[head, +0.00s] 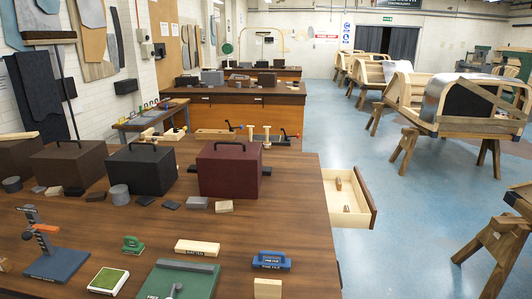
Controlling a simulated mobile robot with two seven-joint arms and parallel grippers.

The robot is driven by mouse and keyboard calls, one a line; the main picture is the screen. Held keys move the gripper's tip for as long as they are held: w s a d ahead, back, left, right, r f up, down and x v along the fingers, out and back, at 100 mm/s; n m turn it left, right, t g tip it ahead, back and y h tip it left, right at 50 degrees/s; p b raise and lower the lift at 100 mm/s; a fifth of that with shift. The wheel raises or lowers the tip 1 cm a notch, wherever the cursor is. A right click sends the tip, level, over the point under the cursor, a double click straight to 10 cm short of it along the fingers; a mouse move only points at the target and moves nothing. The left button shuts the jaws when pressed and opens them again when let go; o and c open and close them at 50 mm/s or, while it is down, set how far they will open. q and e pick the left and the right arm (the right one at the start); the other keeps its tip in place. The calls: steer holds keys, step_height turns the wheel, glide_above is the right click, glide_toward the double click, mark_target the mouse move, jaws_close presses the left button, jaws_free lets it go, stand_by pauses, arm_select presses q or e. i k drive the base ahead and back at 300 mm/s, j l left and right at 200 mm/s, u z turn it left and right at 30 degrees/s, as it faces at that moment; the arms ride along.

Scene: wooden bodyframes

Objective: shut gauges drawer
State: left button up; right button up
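A wooden drawer (348,200) stands open, pulled out to the right from the side of the near workbench (300,190). Its interior is pale wood, and its front panel (369,196) is darker brown. A few small brownish objects (339,184) lie inside it. No label naming the drawer is readable from here. The drawer's inner end is hidden by the bench top. Neither of my grippers is in view.
A maroon box (230,170) and a black box (142,172) stand on the near bench among small blocks and tools. Blue floor (380,250) lies clear right of the drawer. Wooden frames on trestles (495,245) stand farther right.

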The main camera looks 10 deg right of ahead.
mark_target(355, 194)
steer(key=l, duration=1.1)
steer(key=k+l, duration=0.1)
steer(key=l, duration=1)
steer(key=i+l, duration=0.1)
steer(key=l, duration=0.35)
steer(key=i+l, duration=0.1)
steer(key=l, duration=0.3)
steer(key=i+l, duration=0.1)
steer(key=l, duration=0.35)
steer(key=i+l, duration=0.1)
steer(key=l, duration=0.3)
steer(key=i+u, duration=0.3)
steer(key=i+l+u, duration=0.1)
steer(key=i+u, duration=0.25)
steer(key=i, duration=0.15)
